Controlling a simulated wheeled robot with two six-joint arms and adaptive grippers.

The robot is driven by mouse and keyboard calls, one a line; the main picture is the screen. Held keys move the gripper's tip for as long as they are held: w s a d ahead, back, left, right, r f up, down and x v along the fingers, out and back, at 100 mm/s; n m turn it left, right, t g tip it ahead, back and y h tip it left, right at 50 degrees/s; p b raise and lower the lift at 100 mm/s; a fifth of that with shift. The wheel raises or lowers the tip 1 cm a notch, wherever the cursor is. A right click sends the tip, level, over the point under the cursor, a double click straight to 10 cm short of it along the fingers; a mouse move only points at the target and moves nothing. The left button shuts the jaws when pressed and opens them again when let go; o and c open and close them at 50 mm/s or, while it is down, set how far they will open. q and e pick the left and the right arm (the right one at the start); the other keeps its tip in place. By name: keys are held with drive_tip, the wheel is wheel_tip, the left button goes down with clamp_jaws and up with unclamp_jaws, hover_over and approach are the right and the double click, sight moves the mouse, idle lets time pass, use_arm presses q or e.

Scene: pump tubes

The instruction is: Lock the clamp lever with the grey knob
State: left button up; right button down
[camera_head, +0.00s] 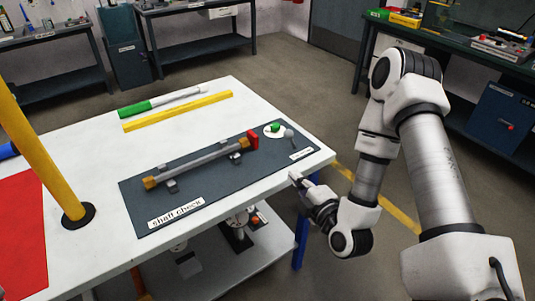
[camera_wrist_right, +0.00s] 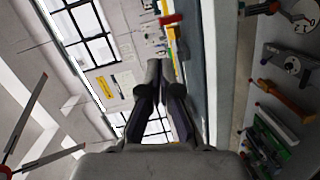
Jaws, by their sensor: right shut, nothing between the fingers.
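The clamp lever's grey knob (camera_head: 289,133) stands near the right end of the dark mat, beside a white disc (camera_head: 268,132) with a green part on it. The lever itself is too small in the head view to tell its position. My right gripper (camera_head: 293,177) is at the table's front right edge, in front of the mat and apart from the knob. In the right wrist view my right gripper (camera_wrist_right: 157,66) is shut with nothing between its fingers. My left gripper is out of view.
A shaft (camera_head: 195,158) with brass and red ends rests on supports on the dark mat (camera_head: 222,190). A yellow bar (camera_head: 180,110) and a green-handled tool (camera_head: 136,109) lie behind it. A yellow post (camera_head: 45,155) stands at the left.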

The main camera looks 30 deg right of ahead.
drive_tip(key=d+r+m+h, duration=0.1)
drive_tip(key=d+r, duration=0.1)
approach(285, 133)
drive_tip(key=w+a, duration=0.3)
drive_tip(key=shift+w+f, duration=0.1)
drive_tip(key=shift+w, duration=0.1)
drive_tip(key=w+d, duration=0.1)
drive_tip(key=w+d+f+p, duration=0.1)
drive_tip(key=d, duration=0.1)
drive_tip(key=shift+w+d, duration=0.2)
drive_tip(key=shift+w, duration=0.05)
drive_tip(key=shift+a, duration=0.1)
drive_tip(key=shift+w, duration=0.1)
drive_tip(key=shift+r, duration=0.1)
drive_tip(key=shift+d+r+m+p, duration=0.1)
drive_tip(key=shift+d+m+p, duration=0.15)
drive_tip(key=shift+m+p, duration=0.05)
